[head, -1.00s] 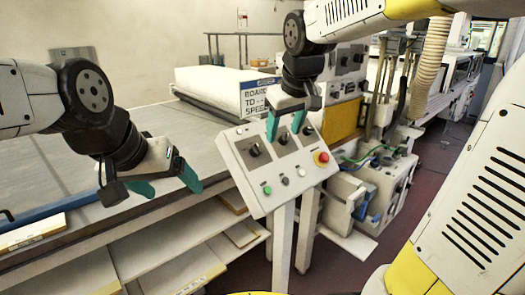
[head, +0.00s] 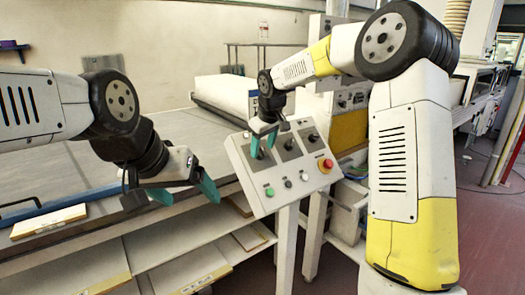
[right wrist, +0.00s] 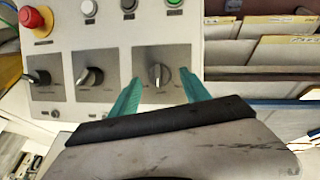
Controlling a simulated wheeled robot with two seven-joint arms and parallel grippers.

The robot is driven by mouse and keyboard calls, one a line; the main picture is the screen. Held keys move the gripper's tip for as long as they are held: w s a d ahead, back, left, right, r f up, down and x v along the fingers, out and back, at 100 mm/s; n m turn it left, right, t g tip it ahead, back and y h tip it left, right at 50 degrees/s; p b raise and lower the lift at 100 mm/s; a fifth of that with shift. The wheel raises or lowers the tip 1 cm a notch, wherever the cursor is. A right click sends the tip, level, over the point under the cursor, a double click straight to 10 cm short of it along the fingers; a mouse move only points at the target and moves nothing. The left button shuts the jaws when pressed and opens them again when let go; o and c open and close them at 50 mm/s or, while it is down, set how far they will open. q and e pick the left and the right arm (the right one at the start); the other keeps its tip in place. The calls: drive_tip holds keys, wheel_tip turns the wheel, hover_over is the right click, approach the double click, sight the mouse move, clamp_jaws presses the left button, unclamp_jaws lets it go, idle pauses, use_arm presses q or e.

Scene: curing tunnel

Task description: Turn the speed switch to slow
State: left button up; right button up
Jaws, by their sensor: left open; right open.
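The control panel (head: 276,187) stands tilted on white posts and carries three dark rotary switches along its upper part. My right gripper (head: 263,146) is open at the leftmost switch in the head view. In the right wrist view the green fingertips (right wrist: 158,92) stand on either side of a rotary switch (right wrist: 158,75) on a grey plate, with gaps to it. Two more rotary switches, a middle one (right wrist: 90,77) and an outer one (right wrist: 40,77), sit to its left there. Their labels are too small to read. My left gripper (head: 172,195) is open and empty left of the panel.
A red emergency button (head: 326,165) on a yellow base and a green button (head: 269,191) are on the same panel. A long grey table (head: 75,175) with shelves below lies to the left. A white boxy unit (head: 222,92) stands behind the panel.

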sight(262, 154)
drive_tip(key=shift+x, duration=0.9)
clamp_jaws()
drive_tip(key=n+t, duration=0.1)
drive_tip(key=n, duration=0.1)
drive_tip(key=n+h, duration=0.1)
drive_tip(key=n, duration=0.1)
drive_tip(key=shift+s+a+n+t, duration=0.1)
drive_tip(key=shift+s+n+t, duration=0.1)
drive_tip(key=shift+n+t, duration=0.2)
drive_tip(key=n+t, duration=0.1)
drive_tip(key=n, duration=0.2)
drive_tip(key=shift+s+f, duration=0.1)
drive_tip(key=shift+f, duration=0.05)
drive_tip(key=shift+n+t, duration=0.7)
drive_tip(key=shift+n, duration=0.6)
drive_tip(key=shift+f, duration=0.1)
